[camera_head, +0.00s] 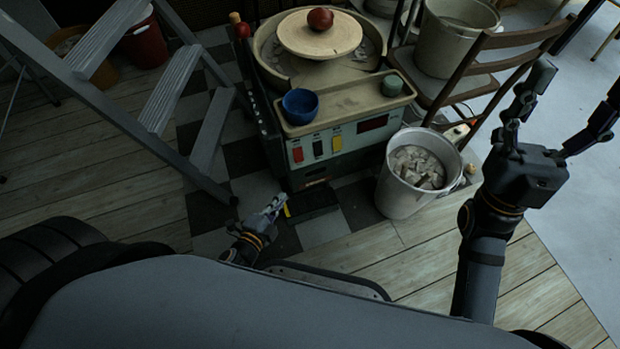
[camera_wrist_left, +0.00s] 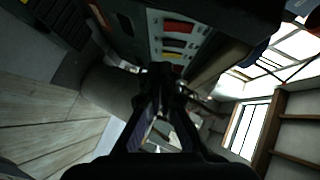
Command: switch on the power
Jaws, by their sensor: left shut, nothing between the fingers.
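The power controls sit on the pale front panel (camera_head: 345,141) of the pottery wheel unit. A red rocker switch (camera_head: 298,154) is at the panel's left, a dark switch (camera_head: 318,147) with yellow in the middle and a white one (camera_head: 336,143) to the right. In the left wrist view, the panel (camera_wrist_left: 155,24) is beyond my fingers, with red parts on it. My left gripper (camera_head: 276,204) is shut and empty, low in front of the unit and apart from the panel. My right gripper (camera_head: 576,92) is open and empty, at the right beside the chair.
A bucket of clay pieces (camera_head: 417,171) stands right of the unit. A blue bowl (camera_head: 300,105) and a green cup (camera_head: 392,85) rest on its top ledge. A red ball (camera_head: 320,19) is on the wheel. A grey stepladder (camera_head: 160,100) stands left; a chair (camera_head: 475,70) stands right.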

